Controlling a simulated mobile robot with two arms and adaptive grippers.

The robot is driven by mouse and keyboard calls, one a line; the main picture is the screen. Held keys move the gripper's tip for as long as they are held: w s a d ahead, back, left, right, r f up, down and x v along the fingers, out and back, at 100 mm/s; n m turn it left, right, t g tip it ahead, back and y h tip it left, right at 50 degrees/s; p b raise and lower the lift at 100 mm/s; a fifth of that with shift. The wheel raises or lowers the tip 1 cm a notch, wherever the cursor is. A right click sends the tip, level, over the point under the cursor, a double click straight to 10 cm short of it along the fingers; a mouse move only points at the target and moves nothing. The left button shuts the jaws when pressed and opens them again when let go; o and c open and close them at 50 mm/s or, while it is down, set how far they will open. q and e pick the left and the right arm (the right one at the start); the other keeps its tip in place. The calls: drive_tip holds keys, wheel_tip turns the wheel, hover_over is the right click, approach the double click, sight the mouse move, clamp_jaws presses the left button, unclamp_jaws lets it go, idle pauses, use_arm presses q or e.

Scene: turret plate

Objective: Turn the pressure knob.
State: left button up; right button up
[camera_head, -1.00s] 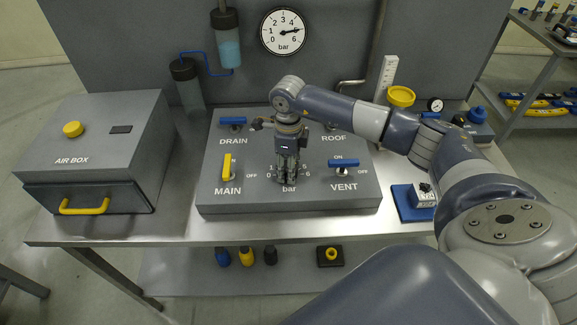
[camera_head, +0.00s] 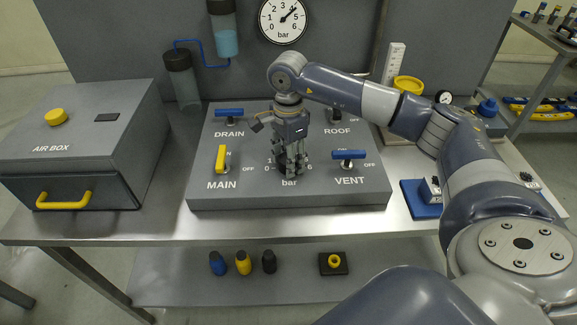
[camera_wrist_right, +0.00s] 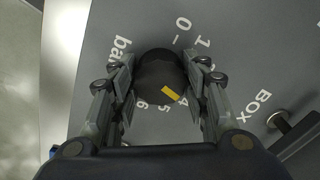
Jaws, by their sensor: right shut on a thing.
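The pressure knob (camera_wrist_right: 156,72) is dark and round with a yellow mark. In the right wrist view it sits between the two fingers of my right gripper (camera_wrist_right: 161,88), which is shut on it from both sides. The yellow mark points between the printed 4 and 5. In the head view my right gripper (camera_head: 291,170) reaches down onto the panel (camera_head: 245,192) above the "bar" label, and its fingers hide most of the knob. The round pressure gauge (camera_head: 277,25) behind has its needle pointing to the upper right, near 4. My left gripper is out of view.
Blue DRAIN (camera_head: 229,112) and VENT (camera_head: 349,154) handles and the yellow MAIN handle (camera_head: 221,158) stand close around my right gripper. The ROOF handle is partly hidden by my arm. The grey air box (camera_head: 85,140) stands at left.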

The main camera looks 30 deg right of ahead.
drive_tip(key=n+b, duration=0.3)
drive_tip(key=n, duration=0.1)
drive_tip(key=shift+f+n, duration=0.15)
drive_tip(key=shift+n, duration=0.25)
drive_tip(key=n+b, duration=0.2)
drive_tip(key=n, duration=0.2)
drive_tip(key=shift+r+n, duration=0.2)
drive_tip(key=shift+n, duration=0.1)
drive_tip(key=o, duration=1.1)
wheel_tip(320, 180, up, 12)
idle(0.5)
